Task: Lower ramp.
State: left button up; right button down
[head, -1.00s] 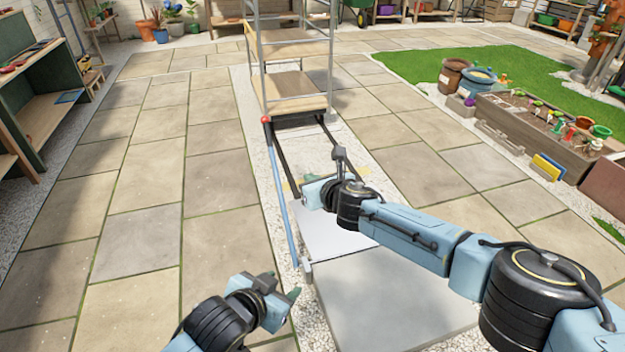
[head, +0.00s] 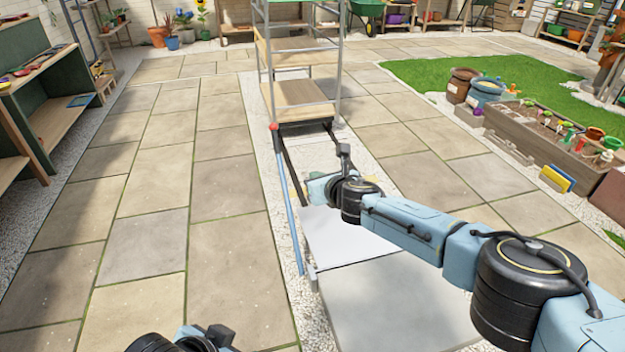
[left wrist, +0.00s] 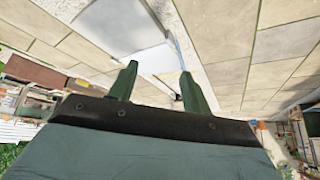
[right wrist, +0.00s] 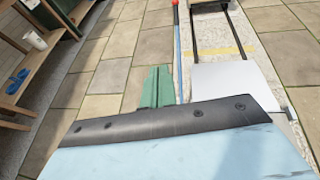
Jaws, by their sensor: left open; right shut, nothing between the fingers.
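The ramp looks like the pale flat plate (head: 345,237) between the dark rails and a grey slab (head: 395,300); its tilt is hard to tell. A long blue bar (head: 289,197) with a red knob (head: 273,126) runs along its left side. The plate and bar also show in the right wrist view (right wrist: 235,85). My right gripper (head: 312,188) is shut and empty above the plate's far end; its closed green fingers show in the right wrist view (right wrist: 157,88). My left gripper (head: 225,338) is low at the bottom edge, partly cut off; its fingers are apart and empty in the left wrist view (left wrist: 157,80).
A tall shelf rack (head: 300,92) stands at the far end of the rails (head: 290,160). A wooden planter (head: 530,135) is at the right and a workbench (head: 60,120) at the left. The paving (head: 145,245) left of the bar is clear.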

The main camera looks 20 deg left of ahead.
pick_arm(q)
jog(key=s+a+f+g+y+p, duration=0.1)
jog(key=s+a+f+g+p, duration=0.1)
jog(key=f, duration=0.8)
jog(key=s+a+f+g+p, duration=0.2)
jog(key=s+a+f+p, duration=0.3)
jog(key=f, duration=0.5)
jog(key=shift+a+y+p, duration=0.4)
jog(key=shift+a+p, duration=0.6)
pick_arm(e)
jog(key=v, duration=1.3)
jog(key=shift+d, duration=0.2)
